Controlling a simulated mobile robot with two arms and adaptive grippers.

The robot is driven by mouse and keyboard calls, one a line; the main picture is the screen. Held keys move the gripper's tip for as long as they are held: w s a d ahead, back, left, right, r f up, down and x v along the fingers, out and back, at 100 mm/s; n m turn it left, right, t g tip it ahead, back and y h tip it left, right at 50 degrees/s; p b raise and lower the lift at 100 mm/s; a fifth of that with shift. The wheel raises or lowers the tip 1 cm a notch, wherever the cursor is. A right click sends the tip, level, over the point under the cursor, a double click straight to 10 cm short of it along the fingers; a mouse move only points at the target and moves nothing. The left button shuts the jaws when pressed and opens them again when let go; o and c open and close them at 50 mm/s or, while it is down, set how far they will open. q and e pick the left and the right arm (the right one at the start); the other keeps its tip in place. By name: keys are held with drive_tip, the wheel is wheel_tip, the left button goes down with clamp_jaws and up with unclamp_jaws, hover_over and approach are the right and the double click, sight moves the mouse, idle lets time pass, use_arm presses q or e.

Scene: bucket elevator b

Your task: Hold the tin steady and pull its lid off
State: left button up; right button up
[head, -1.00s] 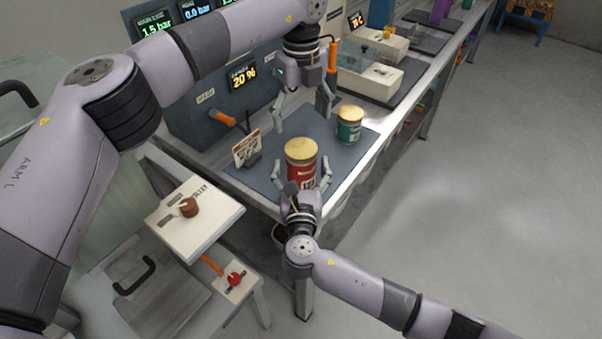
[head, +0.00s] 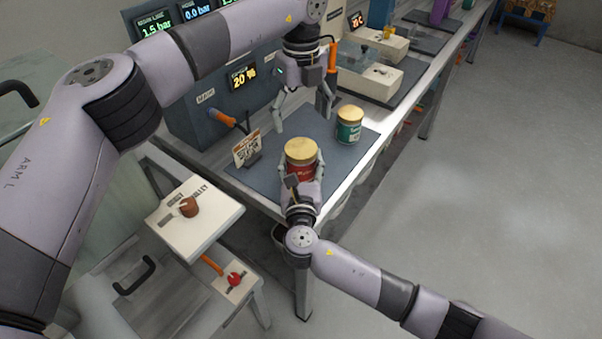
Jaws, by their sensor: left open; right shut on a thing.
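A red tin (head: 300,172) stands upright on the grey mat at the near end of the bench. Its tan lid (head: 300,151) sits on top of it. My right gripper (head: 301,164) is shut on the red tin, with a finger on each side of its body; the wrist hides the tin's lower front. My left gripper (head: 304,117) is open and empty, pointing down above the mat, behind the red tin in the picture. Nothing is between its fingers except the view of the mat.
A green tin (head: 348,127) with a tan lid (head: 350,113) stands on the mat (head: 262,176) to the right. A small sign (head: 246,149) stands on the left. A grey control box (head: 205,108) with an orange-handled lever (head: 222,117) is behind. White scale-like units (head: 371,77) stand farther along the bench.

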sight(301, 148)
use_arm(q)
drive_tip(key=shift+o, duration=0.2)
use_arm(e)
drive_tip(key=c, duration=1)
use_arm(q)
drive_tip(key=shift+o, duration=0.7)
drive_tip(key=m, duration=0.3)
drive_tip(key=shift+r, duration=0.35)
wheel_tip(301, 148, down, 8)
drive_tip(key=m, duration=1.9)
drive_tip(key=shift+f+m, duration=0.25)
drive_tip(key=shift+m, duration=0.05)
drive_tip(key=shift+c, duration=0.6)
